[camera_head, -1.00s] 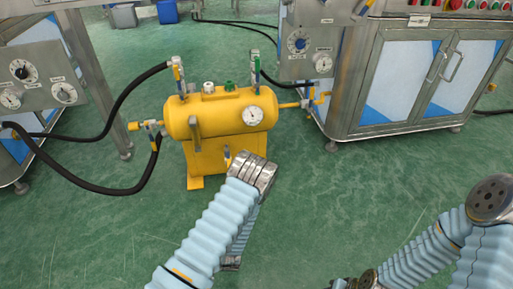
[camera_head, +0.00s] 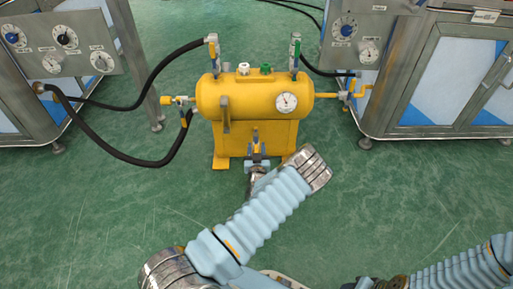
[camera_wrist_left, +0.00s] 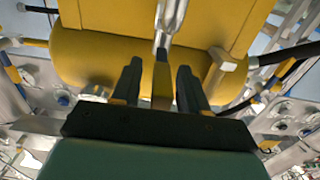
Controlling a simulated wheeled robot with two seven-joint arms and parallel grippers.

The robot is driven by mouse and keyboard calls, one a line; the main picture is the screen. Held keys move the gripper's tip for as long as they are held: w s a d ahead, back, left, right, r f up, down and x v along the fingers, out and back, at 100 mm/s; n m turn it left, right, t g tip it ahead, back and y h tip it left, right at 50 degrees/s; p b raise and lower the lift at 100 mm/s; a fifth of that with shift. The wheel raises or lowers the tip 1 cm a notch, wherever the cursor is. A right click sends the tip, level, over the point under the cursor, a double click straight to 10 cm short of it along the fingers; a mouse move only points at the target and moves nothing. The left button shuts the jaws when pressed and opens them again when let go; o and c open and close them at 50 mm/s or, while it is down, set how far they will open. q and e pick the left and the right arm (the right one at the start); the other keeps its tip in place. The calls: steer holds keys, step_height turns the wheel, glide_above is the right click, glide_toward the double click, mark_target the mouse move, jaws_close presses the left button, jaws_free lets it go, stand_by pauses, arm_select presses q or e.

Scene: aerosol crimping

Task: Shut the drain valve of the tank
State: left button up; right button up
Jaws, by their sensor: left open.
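The yellow tank (camera_head: 255,98) stands on a yellow base on the floor, with a round gauge on its front. Its drain valve is low on the front, mostly hidden by my gripper in the head view. In the left wrist view, the silver drain valve (camera_wrist_left: 173,22) has a yellow lever (camera_wrist_left: 161,85) lying between my fingers. My left gripper (camera_head: 257,152) is at the tank's lower front, and it also shows in the left wrist view (camera_wrist_left: 160,82). It is open, one finger on each side of the lever; contact cannot be told. My right gripper is out of view.
Black hoses (camera_head: 130,158) loop from the left panel (camera_head: 65,50) to the tank's left fittings. A yellow pipe with a valve (camera_head: 345,95) leaves the tank's right end near a steel cabinet (camera_head: 440,70).

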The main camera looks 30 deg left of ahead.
arm_select(q)
steer(key=shift+w+a, duration=0.4)
steer(key=shift+w, duration=0.15)
jaws_close()
